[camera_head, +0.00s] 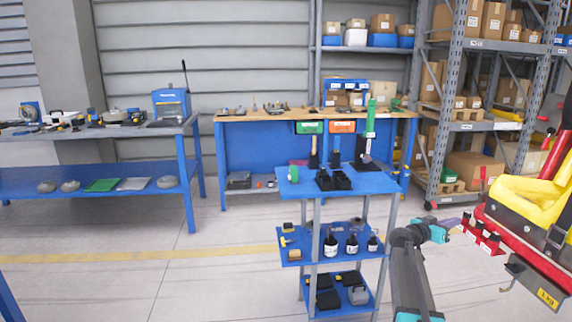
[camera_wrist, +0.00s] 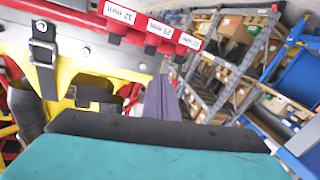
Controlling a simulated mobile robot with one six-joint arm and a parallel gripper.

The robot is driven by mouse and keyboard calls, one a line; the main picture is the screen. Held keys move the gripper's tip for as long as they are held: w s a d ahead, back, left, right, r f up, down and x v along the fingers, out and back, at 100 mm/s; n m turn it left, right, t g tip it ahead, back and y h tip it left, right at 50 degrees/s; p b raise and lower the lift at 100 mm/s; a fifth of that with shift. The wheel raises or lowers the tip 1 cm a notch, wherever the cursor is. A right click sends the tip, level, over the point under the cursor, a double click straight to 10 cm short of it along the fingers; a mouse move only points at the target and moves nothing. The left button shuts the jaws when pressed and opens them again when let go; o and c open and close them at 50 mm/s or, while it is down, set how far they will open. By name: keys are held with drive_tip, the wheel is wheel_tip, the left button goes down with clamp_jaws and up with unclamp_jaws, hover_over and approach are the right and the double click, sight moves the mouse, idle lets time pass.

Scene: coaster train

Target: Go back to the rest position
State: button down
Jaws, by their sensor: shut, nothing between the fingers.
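My gripper (camera_head: 456,222) is at the right in the head view, at the end of my grey and teal arm. Its fingers are shut with nothing between them. In the wrist view the grey-purple fingers (camera_wrist: 161,98) point up past the teal and black gripper body. They are close to a row of red labelled holders (camera_wrist: 150,30) on the coaster train's side; whether they touch it I cannot tell. The coaster train (camera_head: 525,205) has yellow seats and a red frame at the right edge. The red holders (camera_head: 484,236) also show there, just right of my gripper.
A blue three-shelf cart (camera_head: 288,186) with bottles and tools stands left of my arm. Behind it are a wooden-topped workbench (camera_head: 260,115) and a blue table (camera_head: 90,195). Shelving with boxes (camera_head: 447,110) fills the back right.

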drive_tip(key=s+a+f+n+g+y+p, duration=0.1)
drive_tip(key=s+a+f+y+p, duration=0.15)
drive_tip(key=s+a+f, duration=0.65)
drive_tip(key=s+a+f+n+g+y+p, duration=0.1)
drive_tip(key=s+a+f+n+y+p, duration=0.3)
drive_tip(key=f, duration=0.9)
drive_tip(key=s+a+f+m+g+y+p, duration=0.15)
drive_tip(key=s+a+f, duration=0.25)
drive_tip(key=a+f, duration=0.6)
drive_tip(key=s+a+f+n+g+y+p, duration=0.1)
drive_tip(key=s+a+f+g+p, duration=0.1)
drive_tip(key=s+a+f, duration=0.35)
drive_tip(key=s+a+f+n+g+y+p, duration=0.1)
drive_tip(key=s+a+f, duration=0.1)
drive_tip(key=s, duration=0.7)
drive_tip(key=s+a+f+n+g+y+p, duration=0.1)
drive_tip(key=s+a+f+n+g+p, duration=0.2)
drive_tip(key=s, duration=0.5)
drive_tip(key=s+a+n+g+y, duration=0.1)
drive_tip(key=s+a+n+y, duration=0.2)
drive_tip(key=s+a, duration=0.9)
drive_tip(key=y, duration=0.2)
drive_tip(key=shift+s+a+g+y+b, duration=0.2)
drive_tip(key=shift+s+g+y+b, duration=0.15)
drive_tip(key=shift+y+b, duration=0.05)
